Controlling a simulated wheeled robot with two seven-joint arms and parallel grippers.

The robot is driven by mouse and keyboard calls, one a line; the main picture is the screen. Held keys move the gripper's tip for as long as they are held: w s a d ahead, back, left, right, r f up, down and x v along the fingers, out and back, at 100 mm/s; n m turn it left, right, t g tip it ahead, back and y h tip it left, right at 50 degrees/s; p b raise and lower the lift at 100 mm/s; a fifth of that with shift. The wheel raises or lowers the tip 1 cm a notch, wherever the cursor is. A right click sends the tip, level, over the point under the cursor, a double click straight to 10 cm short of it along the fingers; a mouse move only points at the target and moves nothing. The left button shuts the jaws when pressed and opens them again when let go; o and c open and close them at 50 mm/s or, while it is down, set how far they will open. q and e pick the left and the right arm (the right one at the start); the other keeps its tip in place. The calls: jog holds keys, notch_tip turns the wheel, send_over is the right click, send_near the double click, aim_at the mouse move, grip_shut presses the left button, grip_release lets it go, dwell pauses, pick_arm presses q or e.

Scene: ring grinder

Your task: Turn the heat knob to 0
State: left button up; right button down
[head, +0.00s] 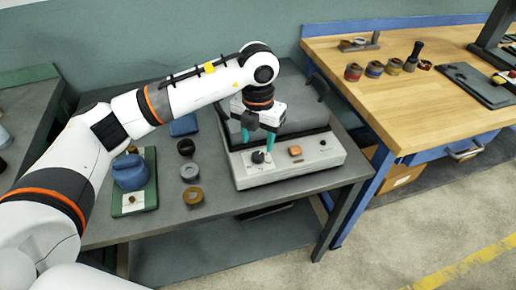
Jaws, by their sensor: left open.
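The heat knob looks to be the small dark knob (258,157) on the sloped front panel of the light grey machine (305,166). Its setting is too small to read. My left gripper (258,142) hangs over the front panel, with its two teal fingers apart and pointing down, just above and around the knob's position. I cannot tell whether the fingers touch the knob. An orange button (295,151) sits on the panel to the right of the knob. My right gripper is not in view.
Left of the machine on the dark bench (222,217) are several rings, including a tan ring (193,196), and a green board (149,192) with a blue object (130,172). A wooden workbench (440,107) stands at the right. Open floor lies in front.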

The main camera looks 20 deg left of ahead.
aim_at(258, 155)
pick_arm(q)
notch_tip(258, 155, up, 7)
jog(key=shift+r+b, duration=0.15)
jog(key=shift+b, duration=0.15)
dwell(0.4)
